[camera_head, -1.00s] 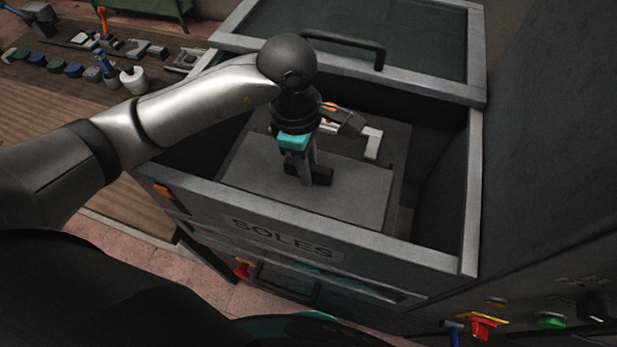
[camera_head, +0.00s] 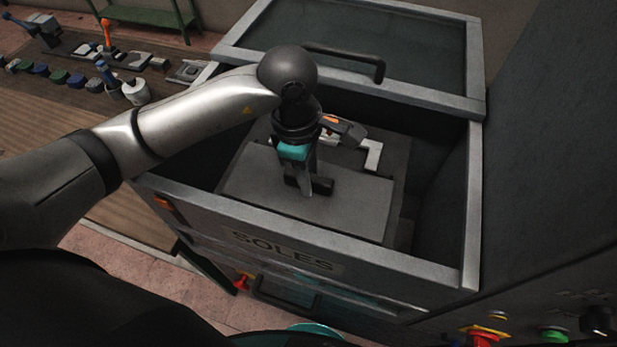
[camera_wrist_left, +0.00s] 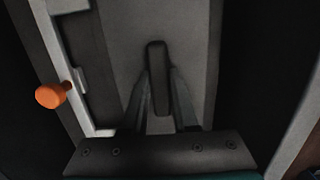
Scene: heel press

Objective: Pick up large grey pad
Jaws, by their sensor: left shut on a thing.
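The large grey pad (camera_head: 355,205) is a flat grey plate lying inside the open-topped box marked SOLES. A short black bar handle (camera_head: 322,186) stands on its upper face. My left gripper (camera_head: 306,186) reaches down into the box and is shut on this handle. In the left wrist view, the two fingers (camera_wrist_left: 160,90) flank the dark handle (camera_wrist_left: 157,60), with the grey pad (camera_wrist_left: 200,35) beneath. I cannot tell any gap under the pad. My right gripper is not in view.
The box's metal rim (camera_head: 330,240) surrounds my left gripper. A glass-topped lid or drawer with a handle (camera_head: 345,58) lies behind. A light L-shaped bracket (camera_head: 372,155) and an orange part sit beside the pad. A workbench with tools and cups (camera_head: 136,92) stands at left.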

